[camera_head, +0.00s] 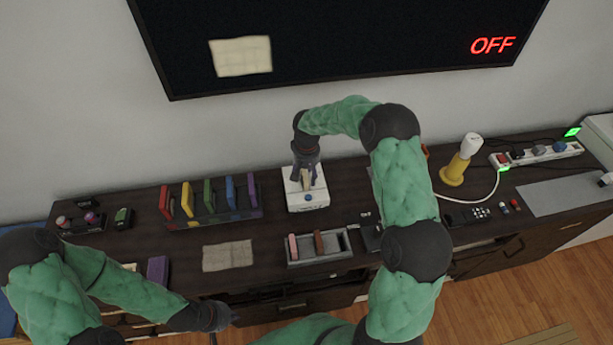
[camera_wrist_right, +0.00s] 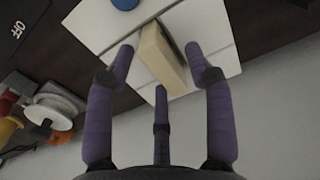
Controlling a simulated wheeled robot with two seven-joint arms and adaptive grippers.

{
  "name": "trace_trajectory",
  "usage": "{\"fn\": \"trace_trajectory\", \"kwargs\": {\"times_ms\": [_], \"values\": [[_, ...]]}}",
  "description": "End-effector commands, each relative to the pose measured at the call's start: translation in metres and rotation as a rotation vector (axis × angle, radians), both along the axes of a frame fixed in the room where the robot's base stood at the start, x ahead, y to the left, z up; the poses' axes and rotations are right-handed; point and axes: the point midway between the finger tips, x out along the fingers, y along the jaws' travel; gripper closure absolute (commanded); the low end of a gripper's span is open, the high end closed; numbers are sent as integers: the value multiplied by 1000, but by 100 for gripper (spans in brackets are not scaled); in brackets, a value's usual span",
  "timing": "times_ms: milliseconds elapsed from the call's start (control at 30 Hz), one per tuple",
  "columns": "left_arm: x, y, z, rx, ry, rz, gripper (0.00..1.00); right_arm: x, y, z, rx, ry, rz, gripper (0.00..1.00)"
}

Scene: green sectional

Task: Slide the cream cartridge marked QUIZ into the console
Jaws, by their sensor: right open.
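The white console (camera_head: 309,196) stands on the dark cabinet, with a blue button on its front. A cream cartridge (camera_wrist_right: 162,57) stands upright at the console's dark slot, its lower end hidden; its marking cannot be read. In the right wrist view the console (camera_wrist_right: 100,22) fills the top. My right gripper (camera_head: 306,180) is over the console; in the wrist view its purple fingers (camera_wrist_right: 163,72) are spread around the cartridge, with gaps on both sides. My left gripper (camera_head: 220,318) is low at the cabinet's front edge, away from the console; its fingers are too small to judge.
A rack of coloured cartridges (camera_head: 215,216) stands left of the console. A grey tray (camera_head: 320,259) with two cartridges lies in front. A beige cloth (camera_head: 228,256) lies nearby. The screen (camera_head: 340,40) reads OFF.

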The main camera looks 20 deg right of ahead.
Motion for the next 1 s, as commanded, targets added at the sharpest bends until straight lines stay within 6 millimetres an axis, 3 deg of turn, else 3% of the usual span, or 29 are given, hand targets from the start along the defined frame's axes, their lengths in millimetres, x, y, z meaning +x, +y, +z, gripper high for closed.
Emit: {"fn": "trace_trajectory", "kwargs": {"times_ms": [300, 500, 700, 1000], "values": [[0, 0, 0, 0, 0, 0, 100, 1, 0, 64, -1, -6, 0, 46], [0, 0, 0, 0, 0, 0, 100, 1, -1, 93, 0, -4, 0, 46], [0, 0, 0, 0, 0, 0, 100, 1, 0, 104, 0, -2, 0, 46], [0, 0, 0, 0, 0, 0, 100, 0, -1, 105, 0, -2, 0, 46]]}}
